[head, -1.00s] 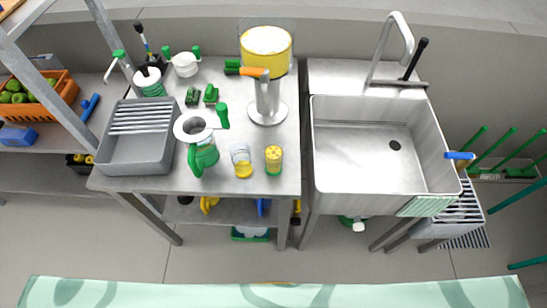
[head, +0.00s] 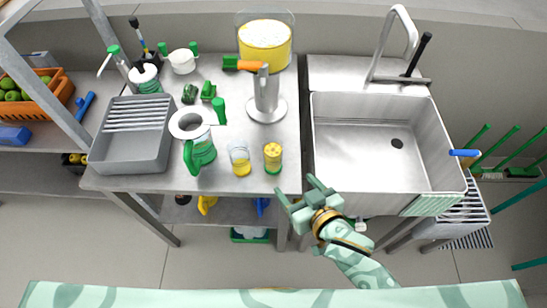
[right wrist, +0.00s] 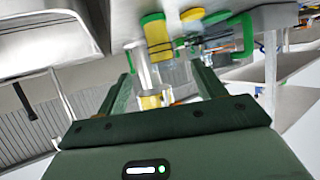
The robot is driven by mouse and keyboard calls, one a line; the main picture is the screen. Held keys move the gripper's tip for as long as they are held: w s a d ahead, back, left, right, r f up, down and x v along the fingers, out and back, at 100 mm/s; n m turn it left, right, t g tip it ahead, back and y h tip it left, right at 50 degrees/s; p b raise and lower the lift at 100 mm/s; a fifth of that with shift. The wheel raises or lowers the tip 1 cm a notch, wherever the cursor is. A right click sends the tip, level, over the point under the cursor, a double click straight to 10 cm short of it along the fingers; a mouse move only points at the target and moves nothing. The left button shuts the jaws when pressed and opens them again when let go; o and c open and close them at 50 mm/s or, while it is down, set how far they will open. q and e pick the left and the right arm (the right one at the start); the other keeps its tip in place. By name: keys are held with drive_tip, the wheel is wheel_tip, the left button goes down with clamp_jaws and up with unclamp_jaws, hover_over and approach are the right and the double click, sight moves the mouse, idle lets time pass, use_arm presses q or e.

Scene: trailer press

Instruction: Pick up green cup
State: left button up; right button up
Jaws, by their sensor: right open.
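The green cup (head: 273,158), with yellow showing at its top, stands near the front right corner of the steel worktable. Beside it on the left is a clear glass (head: 240,160) with yellow in its bottom. My right gripper (head: 296,188) is open and empty, in front of the table's front right corner, apart from the cup and to its lower right. In the right wrist view, a clear and yellow vessel (right wrist: 149,85) shows between the open fingers, and a green and yellow item (right wrist: 157,38) is above it. My left gripper is not in view.
A green-handled pitcher (head: 200,150) stands left of the glass. A grey bin (head: 128,160) is at the table's left. A steel sink (head: 370,155) adjoins the table on the right. A metal stand (head: 265,105) is behind the cup. The table surface just behind the cup is clear.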

sight(277, 163)
drive_tip(key=b+x, duration=0.2)
drive_tip(key=x, duration=0.7)
drive_tip(key=shift+w+f, duration=0.3)
drive_tip(key=b+x, duration=0.2)
drive_tip(key=x, duration=0.3)
drive_tip(key=shift+w+f+b, duration=0.1)
drive_tip(key=shift+f+b, duration=0.1)
drive_tip(key=shift+b, duration=0.2)
drive_tip(key=shift+r, duration=0.15)
drive_tip(key=c, duration=1.2)
